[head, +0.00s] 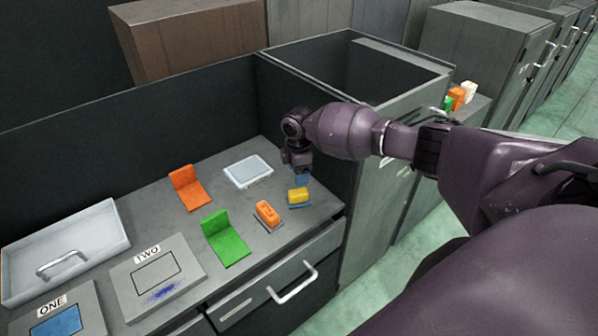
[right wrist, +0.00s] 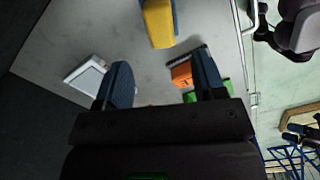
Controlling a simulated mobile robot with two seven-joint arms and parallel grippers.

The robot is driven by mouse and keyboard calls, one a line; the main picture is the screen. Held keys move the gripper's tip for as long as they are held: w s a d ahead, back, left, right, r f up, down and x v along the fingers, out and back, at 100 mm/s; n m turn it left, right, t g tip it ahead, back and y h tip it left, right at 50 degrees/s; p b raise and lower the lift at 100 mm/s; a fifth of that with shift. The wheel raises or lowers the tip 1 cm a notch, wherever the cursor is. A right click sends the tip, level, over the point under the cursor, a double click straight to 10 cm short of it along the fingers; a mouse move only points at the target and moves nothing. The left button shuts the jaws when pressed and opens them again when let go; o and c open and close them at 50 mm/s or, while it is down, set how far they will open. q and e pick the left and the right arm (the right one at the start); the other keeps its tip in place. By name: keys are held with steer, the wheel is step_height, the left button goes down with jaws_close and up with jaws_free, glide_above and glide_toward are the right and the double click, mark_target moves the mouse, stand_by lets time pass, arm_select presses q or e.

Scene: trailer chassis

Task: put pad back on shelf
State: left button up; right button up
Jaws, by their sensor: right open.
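A flat pale pad-like tray (head: 248,171) with a light rim lies on the grey bench top; it also shows at the left in the right wrist view (right wrist: 87,76). A yellow block (head: 299,195) on a blue base sits near the bench's right edge, and an orange block (head: 267,213) on a dark base is beside it. I cannot tell which of these is the pad. My right gripper (head: 302,178) points down just behind the yellow block.
An orange L-shaped stand (head: 187,188) and a green one (head: 224,240) stand on the bench. An open-topped cabinet (head: 385,120) stands behind my right arm.

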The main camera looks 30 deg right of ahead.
steer(key=s+a+f, duration=0.1)
steer(key=s+a, duration=0.1)
steer(key=a, duration=0.1)
steer(key=s+a+f+t+y+p, duration=0.1)
steer(key=a, duration=0.3)
steer(key=s+a+f+t+y, duration=0.1)
steer(key=s+a, duration=0.1)
steer(key=a, duration=0.2)
steer(key=shift+s+a+f+p, duration=0.15)
steer(key=shift+s+a+p, duration=0.1)
steer(key=shift+s+p, duration=0.1)
steer(key=s+a+r+m+t+y, duration=0.2)
steer(key=s+a+m+t+y, duration=0.15)
steer(key=s+a, duration=0.55)
arm_select(q)
steer(key=shift+s+a+r, duration=0.1)
steer(key=shift+s+r, duration=0.1)
steer(key=shift+s, duration=0.55)
arm_select(e)
steer(key=s+d+f+m+t+h, duration=0.2)
steer(key=s+d+m, duration=0.3)
steer(key=s, duration=0.3)
steer(key=s+d+f+m+t+h, duration=0.3)
steer(key=s+d+f+m+t, duration=0.1)
steer(key=s, duration=0.4)
steer(key=shift+d+f+m+h, duration=0.15)
steer(key=shift+d+m+h, duration=0.2)
steer(key=shift+d+m, duration=0.25)
